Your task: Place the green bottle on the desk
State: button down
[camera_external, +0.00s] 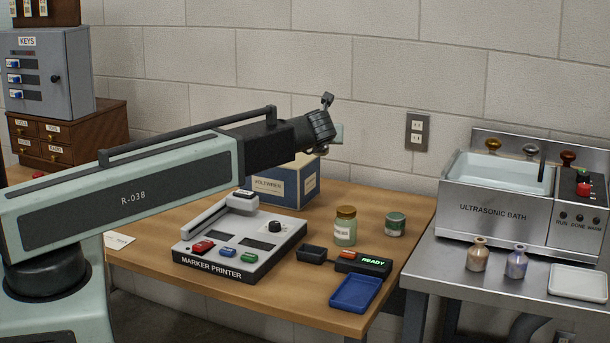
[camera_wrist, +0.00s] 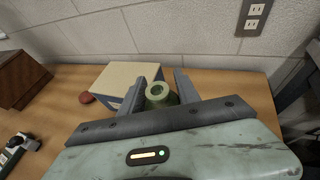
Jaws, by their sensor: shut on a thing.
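The lower part of the bottle is hidden by my gripper's body.
On the desk are a Voltwren box (camera_external: 290,188), a marker printer (camera_external: 240,250), a gold-lidded jar (camera_external: 345,228), a green tin (camera_external: 395,224), a READY device (camera_external: 362,263) and a blue tray (camera_external: 356,293). An ultrasonic bath (camera_external: 500,215) stands on the steel bench at right.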

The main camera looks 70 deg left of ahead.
jog(key=s+a+f+n+g+b, duration=0.2)
jog(key=s+a+f+b, duration=0.2)
jog(key=s+a, duration=0.5)
jog(key=s+a+f+n+g+y+b, duration=0.1)
jog(key=s+a+f+b, duration=0.3)
jog(key=s+a, duration=0.55)
jog(key=s+a+f+n+g+b, duration=0.25)
jog(key=s+a+f, duration=0.35)
jog(key=s, duration=0.5)
jog(key=shift+m, duration=0.45)
jog(key=f+b, duration=0.2)
jog(key=b, duration=0.1)
jog(key=f+b, duration=0.2)
jog(key=b, duration=0.1)
jog(key=f+b, duration=0.3)
jog(key=shift+s+a, duration=0.15)
jog(key=shift+a, duration=0.1)
jog(key=shift+r, duration=0.3)
jog(key=shift+f, duration=0.2)
jog(key=c, duration=0.9)
grip_release()
jog(key=shift+r, duration=0.1)
